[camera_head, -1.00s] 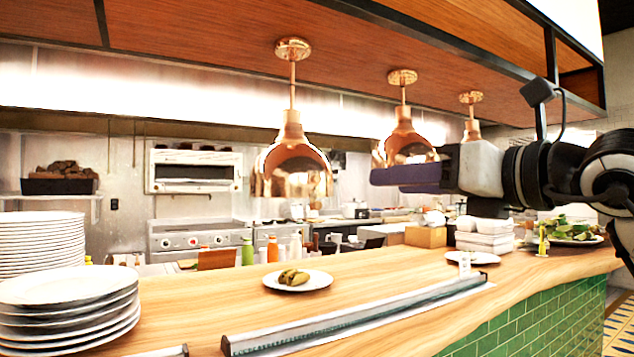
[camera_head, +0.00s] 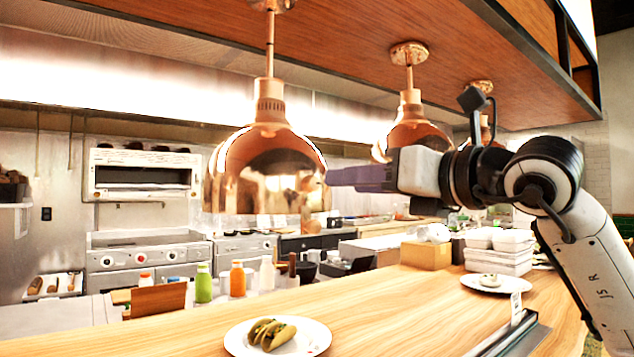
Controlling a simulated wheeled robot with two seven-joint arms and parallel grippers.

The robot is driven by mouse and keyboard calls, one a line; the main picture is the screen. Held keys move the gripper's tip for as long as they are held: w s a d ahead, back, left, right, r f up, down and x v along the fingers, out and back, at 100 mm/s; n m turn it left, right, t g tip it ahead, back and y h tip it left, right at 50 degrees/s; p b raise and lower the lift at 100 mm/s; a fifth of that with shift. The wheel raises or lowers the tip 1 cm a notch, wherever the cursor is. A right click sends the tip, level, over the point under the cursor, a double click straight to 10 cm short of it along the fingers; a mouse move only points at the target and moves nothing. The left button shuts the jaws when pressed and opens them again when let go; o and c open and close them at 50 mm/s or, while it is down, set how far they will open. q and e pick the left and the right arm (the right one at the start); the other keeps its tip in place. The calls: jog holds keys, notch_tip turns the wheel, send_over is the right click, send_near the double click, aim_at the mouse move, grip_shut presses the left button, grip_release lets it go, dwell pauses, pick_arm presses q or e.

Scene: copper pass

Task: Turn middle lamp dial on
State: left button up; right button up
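Three copper pendant lamps hang in a row from the wooden canopy. The nearest lamp (camera_head: 262,165) is large at the left. The middle lamp (camera_head: 412,130) of those in view is farther back, and the far lamp (camera_head: 484,128) is partly hidden behind my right arm. I cannot make out a dial on any of them. My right gripper (camera_head: 345,178) points left with its purple fingers seen side-on. Their tips appear at the nearest lamp's lower right edge; contact cannot be told. The finger gap does not show. The gripper overlaps the middle lamp's lower left edge. My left gripper is out of view.
A wooden counter (camera_head: 400,303) runs below, with a plate of tacos (camera_head: 236,340), a small plate (camera_head: 470,281), white containers (camera_head: 498,262) and a metal rail (camera_head: 522,338). Bottles and ovens stand behind. The counter's middle is mostly clear.

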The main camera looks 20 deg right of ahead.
aim_at(316, 183)
jog(key=p+x, duration=0.1)
jog(key=x, duration=0.7)
jog(key=shift+w+p, duration=0.1)
jog(key=shift+p, duration=0.25)
grip_shut()
